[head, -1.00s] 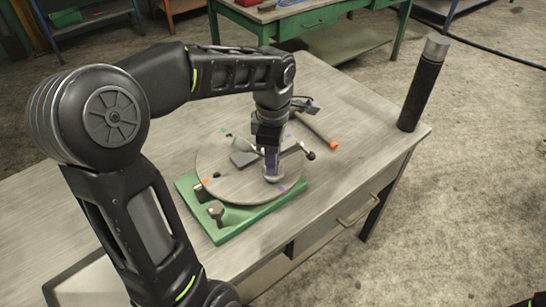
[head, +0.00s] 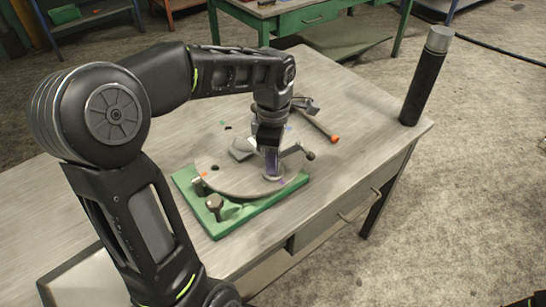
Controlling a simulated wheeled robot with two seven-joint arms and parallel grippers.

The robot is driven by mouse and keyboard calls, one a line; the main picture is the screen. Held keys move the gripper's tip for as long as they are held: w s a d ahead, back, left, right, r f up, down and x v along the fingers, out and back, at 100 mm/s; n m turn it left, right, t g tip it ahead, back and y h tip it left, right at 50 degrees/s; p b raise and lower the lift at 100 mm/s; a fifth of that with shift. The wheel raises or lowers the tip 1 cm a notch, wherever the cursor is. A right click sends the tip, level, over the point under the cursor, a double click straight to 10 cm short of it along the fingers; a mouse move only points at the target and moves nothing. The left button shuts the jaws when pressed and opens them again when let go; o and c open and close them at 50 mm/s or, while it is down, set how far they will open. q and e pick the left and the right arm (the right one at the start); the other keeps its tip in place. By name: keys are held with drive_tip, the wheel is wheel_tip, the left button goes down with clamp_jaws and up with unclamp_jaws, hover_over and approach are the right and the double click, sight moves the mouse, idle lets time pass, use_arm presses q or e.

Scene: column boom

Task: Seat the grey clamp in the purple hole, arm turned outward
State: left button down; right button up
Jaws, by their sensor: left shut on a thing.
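The grey clamp (head: 273,173) stands upright under my left gripper (head: 271,146), which is shut on its post. Its arm points right and slightly away, past the plate's edge, and ends in a dark ball knob (head: 310,156). The clamp's foot is at the right front of the round grey plate (head: 235,182), close beside the purple mark (head: 281,181). The foot covers the hole there, so I cannot tell whether it is in the hole or resting on top.
The plate sits on a green base (head: 224,226) with a knob at its front. A grey block (head: 242,149) lies on the plate. A black cylinder (head: 424,85) stands at the table's right corner. The table's front right is clear.

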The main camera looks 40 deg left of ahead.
use_arm(q)
drive_tip(key=c, duration=1.4)
unclamp_jaws()
drive_tip(key=shift+r+p, duration=2.7)
drive_tip(key=shift+r, duration=1.05)
drive_tip(key=shift+o, duration=0.4)
drive_tip(key=o, duration=0.5)
